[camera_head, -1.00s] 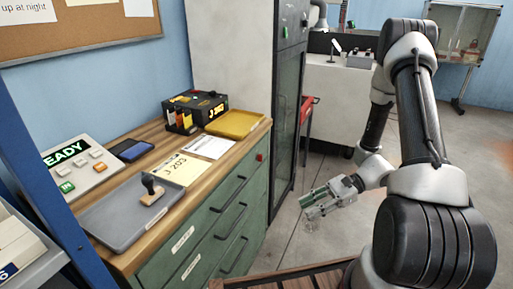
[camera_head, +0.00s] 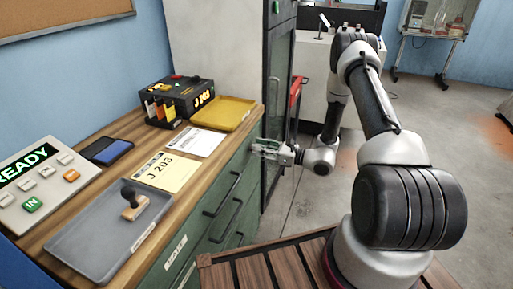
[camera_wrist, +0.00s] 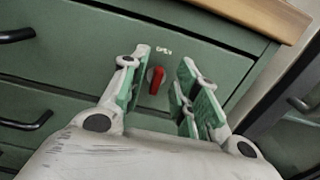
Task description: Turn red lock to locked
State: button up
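The red lock (camera_wrist: 157,80) is a small red knob on a round plate on the green drawer front (camera_wrist: 85,55), near its top right. Its bar points roughly up and down, slightly tilted, below a small white label (camera_wrist: 164,50) that seems to read OPEN. My gripper (camera_wrist: 166,62) is open and faces the drawer front, with the lock showing between its fingers, nearer the left one. I see no contact with the lock. In the head view my gripper (camera_head: 270,148) is at the cabinet's right end and hides the lock.
The wooden cabinet top (camera_head: 215,150) holds a yellow tray (camera_head: 225,114), a black box with a lit display (camera_head: 185,95), papers, a grey tray (camera_head: 85,240) and a button panel (camera_head: 40,185). Drawer handles (camera_head: 222,195) stick out. A tall grey cabinet stands just behind.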

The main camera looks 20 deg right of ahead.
jog(key=shift+x, duration=0.8)
grip_shut()
